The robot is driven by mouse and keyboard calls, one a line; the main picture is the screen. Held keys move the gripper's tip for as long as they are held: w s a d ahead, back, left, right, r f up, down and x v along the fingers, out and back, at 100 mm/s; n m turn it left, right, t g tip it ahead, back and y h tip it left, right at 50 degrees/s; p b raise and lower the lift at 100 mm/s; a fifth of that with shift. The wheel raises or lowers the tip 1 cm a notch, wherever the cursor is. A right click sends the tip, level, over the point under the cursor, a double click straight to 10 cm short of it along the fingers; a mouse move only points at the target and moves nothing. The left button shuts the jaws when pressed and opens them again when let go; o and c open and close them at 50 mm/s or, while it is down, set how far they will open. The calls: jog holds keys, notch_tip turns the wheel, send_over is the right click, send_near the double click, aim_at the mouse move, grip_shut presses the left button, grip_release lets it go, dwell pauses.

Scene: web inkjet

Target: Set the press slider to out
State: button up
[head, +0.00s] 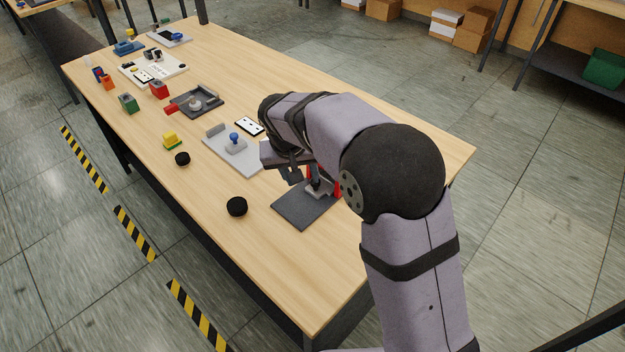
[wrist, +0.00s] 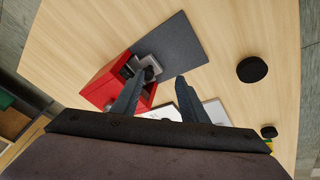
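The press is a red housing (wrist: 103,88) with a grey slider part (wrist: 148,66) at its opening, beside a dark grey plate (wrist: 180,50). In the head view the plate (head: 300,210) lies near the table's right part, with the grey slider (head: 321,190) and a bit of red housing (head: 337,183) showing behind my arm. My gripper (wrist: 161,77) is open, its fingers apart with nothing clasped. The left finger overlaps the slider and housing in the wrist view; I cannot tell whether it touches. In the head view my gripper (head: 304,178) is above the plate's far edge.
Two black discs (head: 237,206) (head: 182,158) lie on the wooden table. A light grey plate with a blue knob (head: 234,138) stands left of my gripper. Other fixtures and blocks fill the far left end. The near table strip is clear.

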jog(key=shift+w+d+r+m+h, duration=0.15)
jog(key=shift+d+r+m, duration=0.15)
jog(key=shift+m, duration=0.75)
jog(key=shift+w+d+r+m+h, duration=0.15)
jog(key=shift+r+m, duration=0.2)
jog(key=shift+m, duration=0.75)
jog(key=shift+w+d+r+m, duration=0.15)
jog(key=shift+d+r+m, duration=0.15)
jog(key=shift+m, duration=0.75)
jog(key=p, duration=0.1)
send_over(312, 193)
jog(key=shift+d+f, duration=0.1)
jog(key=shift+f, duration=3.3)
grip_shut()
